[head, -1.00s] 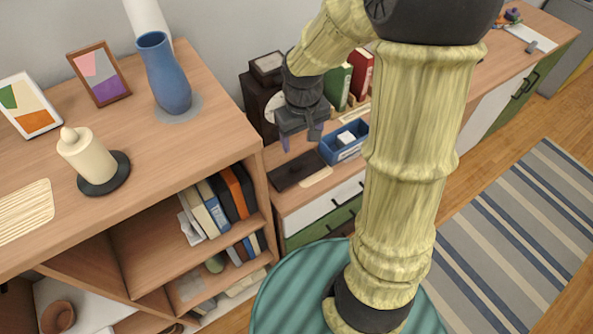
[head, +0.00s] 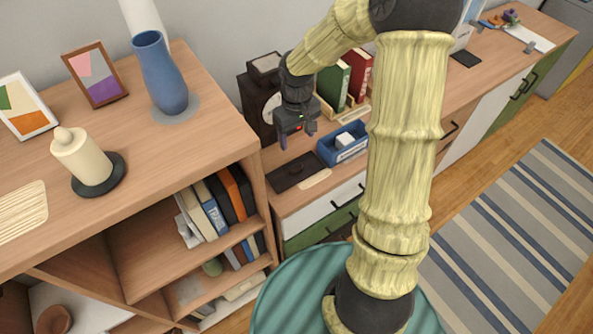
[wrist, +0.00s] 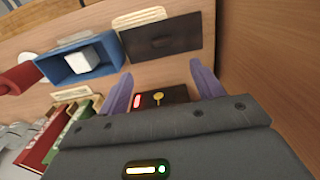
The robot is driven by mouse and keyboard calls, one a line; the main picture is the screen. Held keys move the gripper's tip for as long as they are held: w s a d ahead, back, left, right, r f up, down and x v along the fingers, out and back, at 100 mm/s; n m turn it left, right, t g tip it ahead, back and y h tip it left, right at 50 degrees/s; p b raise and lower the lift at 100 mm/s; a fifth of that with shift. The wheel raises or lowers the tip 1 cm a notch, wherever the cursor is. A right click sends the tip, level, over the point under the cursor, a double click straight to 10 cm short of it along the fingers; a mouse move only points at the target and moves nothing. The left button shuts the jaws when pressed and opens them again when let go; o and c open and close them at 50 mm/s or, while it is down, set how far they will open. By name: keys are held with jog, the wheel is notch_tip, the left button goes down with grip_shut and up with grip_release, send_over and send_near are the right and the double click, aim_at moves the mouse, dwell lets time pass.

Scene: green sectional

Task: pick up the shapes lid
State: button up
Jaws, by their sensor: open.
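My gripper (head: 297,135) is open and empty, pointing down over the low desk beside the clock. In the wrist view its two purple fingers (wrist: 160,88) stand apart. Between and beyond them shows a small black panel (wrist: 178,94) with a gold round mark; a red bar shows at its left. It may be the shapes lid, but I cannot tell for sure. My gripper's body covers its near side, and I cannot make it out in the head view. A flat dark rectangular piece (head: 293,171) lies at the desk's front; it also shows in the wrist view (wrist: 160,40).
A blue bin (head: 343,153) holding a white block stands right of the dark piece. A dark clock (head: 258,107) and green and red books (head: 345,80) stand behind. The taller wooden shelf (head: 225,135) closes off the left side; its wall is close in the wrist view.

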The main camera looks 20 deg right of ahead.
send_over(296, 166)
notch_tip(296, 166, down, 8)
jog(key=shift+r, duration=0.25)
jog(key=shift+f, duration=0.1)
notch_tip(296, 166, down, 5)
jog(key=shift+f, duration=0.1)
dwell(0.6)
jog(key=c, duration=1.1)
jog(key=shift+o, duration=0.2)
jog(key=shift+r, duration=0.2)
